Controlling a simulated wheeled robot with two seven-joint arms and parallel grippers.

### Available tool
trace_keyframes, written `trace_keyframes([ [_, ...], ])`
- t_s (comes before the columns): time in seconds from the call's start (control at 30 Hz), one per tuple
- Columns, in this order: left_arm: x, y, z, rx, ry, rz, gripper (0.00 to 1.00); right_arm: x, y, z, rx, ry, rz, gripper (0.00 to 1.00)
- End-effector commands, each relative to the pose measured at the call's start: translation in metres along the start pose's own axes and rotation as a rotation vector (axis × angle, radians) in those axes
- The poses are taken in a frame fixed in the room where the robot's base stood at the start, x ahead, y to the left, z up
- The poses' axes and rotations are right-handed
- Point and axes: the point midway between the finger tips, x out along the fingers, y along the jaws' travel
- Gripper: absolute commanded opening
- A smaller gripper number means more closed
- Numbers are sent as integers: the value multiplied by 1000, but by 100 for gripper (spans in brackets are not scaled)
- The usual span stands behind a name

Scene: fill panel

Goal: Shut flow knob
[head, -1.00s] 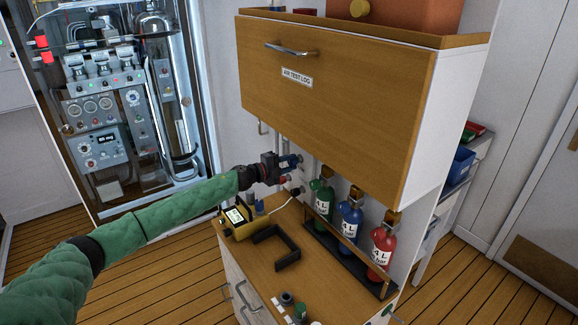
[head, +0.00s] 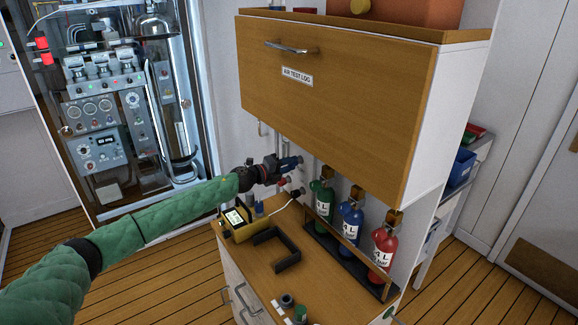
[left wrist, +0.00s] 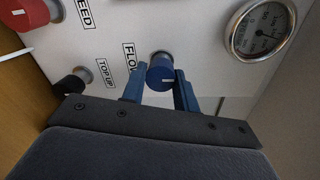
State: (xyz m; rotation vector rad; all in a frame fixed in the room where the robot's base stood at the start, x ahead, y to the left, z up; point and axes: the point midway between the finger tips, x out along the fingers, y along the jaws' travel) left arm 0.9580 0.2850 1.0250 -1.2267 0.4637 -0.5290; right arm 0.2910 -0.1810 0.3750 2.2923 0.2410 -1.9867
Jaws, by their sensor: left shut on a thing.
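The flow knob (left wrist: 161,72) is a blue round knob with a white mark, on a white panel (left wrist: 200,25) beside a label partly reading FLOW. In the left wrist view, the blue fingers of my left gripper (left wrist: 160,88) stand on both sides of it, shut on it. In the head view my left gripper (head: 287,164) reaches the panel under the wooden cabinet, and hides most of the knob. My right gripper is not in view.
A black TOP UP knob (left wrist: 70,84), a red knob (left wrist: 28,12) and a pressure gauge (left wrist: 262,28) are nearby on the panel. Green (head: 321,199), blue (head: 351,219) and red (head: 383,251) cylinders stand right of the gripper. A yellow meter (head: 237,221) sits below.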

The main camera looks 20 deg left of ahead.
Motion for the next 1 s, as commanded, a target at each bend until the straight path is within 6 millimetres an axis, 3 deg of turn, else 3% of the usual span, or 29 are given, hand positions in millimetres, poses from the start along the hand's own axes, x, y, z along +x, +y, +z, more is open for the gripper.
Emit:
trace_keyframes([
  [0.2, 0, 3, -3, -1, 4, 2, 7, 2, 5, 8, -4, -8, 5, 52],
  [0.23, 0, 3, -3, -1, 4, 3, 32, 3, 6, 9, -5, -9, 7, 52],
  [0.33, 0, 2, -2, -1, 3, 2, 51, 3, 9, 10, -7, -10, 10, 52],
  [0.67, -2, 2, -1, -1, 1, 1, 52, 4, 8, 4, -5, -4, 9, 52],
  [0.8, -12, 4, 0, 0, 0, 3, 52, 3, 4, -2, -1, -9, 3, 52],
  [1.0, -39, 5, -1, -1, 1, 3, 52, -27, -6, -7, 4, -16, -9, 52],
])
